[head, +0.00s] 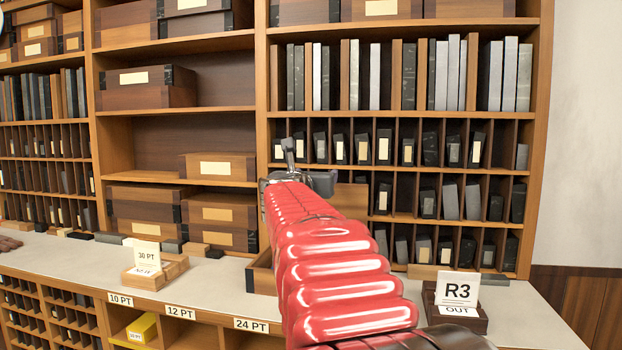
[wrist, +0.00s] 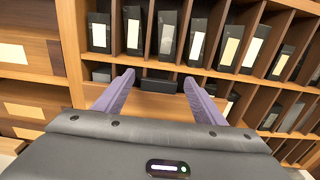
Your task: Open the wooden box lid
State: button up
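A wooden box (head: 261,273) with a dark corner sits on the counter, mostly hidden behind my red arm. A plain wooden panel (head: 352,199) stands upright just right of my gripper, its lower part hidden by the arm. It may be the box's lid, but I cannot tell if it joins the box. My gripper (head: 293,150) is raised in front of the shelves. In the wrist view my gripper (wrist: 158,80) has its two purple fingers apart with nothing clearly held. A wooden surface (wrist: 150,103) shows between and below the fingers; whether they touch it is unclear.
Shelves with upright dark blocks (head: 410,150) and labelled wooden boxes (head: 150,86) fill the back. On the grey counter (head: 215,280) stand a 30 PT card holder (head: 155,272) at left and an R3 card holder (head: 457,300) at right. Small blocks line the counter's back left.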

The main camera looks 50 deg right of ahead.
jog(key=shift+a, duration=0.1)
jog(key=v, duration=1.3)
jog(key=shift+a+f, duration=0.15)
jog(key=shift+a, duration=0.1)
jog(key=shift+s, duration=0.15)
jog(key=s+a+f+m+g+y, duration=0.15)
jog(key=a+f+m+y, duration=0.25)
jog(key=a+f+m, duration=0.5)
jog(key=s+a+f+m+t+y, duration=0.15)
jog(key=a+f+m+y, duration=0.25)
jog(key=a+f, duration=0.55)
jog(key=s+a+f+m+g+y, duration=0.1)
jog(key=s+a+f+m+y, duration=0.3)
jog(key=a+f, duration=0.4)
jog(key=s+a+f+m+g+y, duration=0.1)
jog(key=s+a+f+m+y, duration=0.2)
jog(key=a+f+m, duration=0.3)
jog(key=s+a+f, duration=0.1)
jog(key=a+f, duration=0.2)
jog(key=shift+a+f+m+g+y, duration=0.25)
jog(key=shift+f+m+g+y, duration=0.05)
jog(key=shift+f+g+y, duration=0.1)
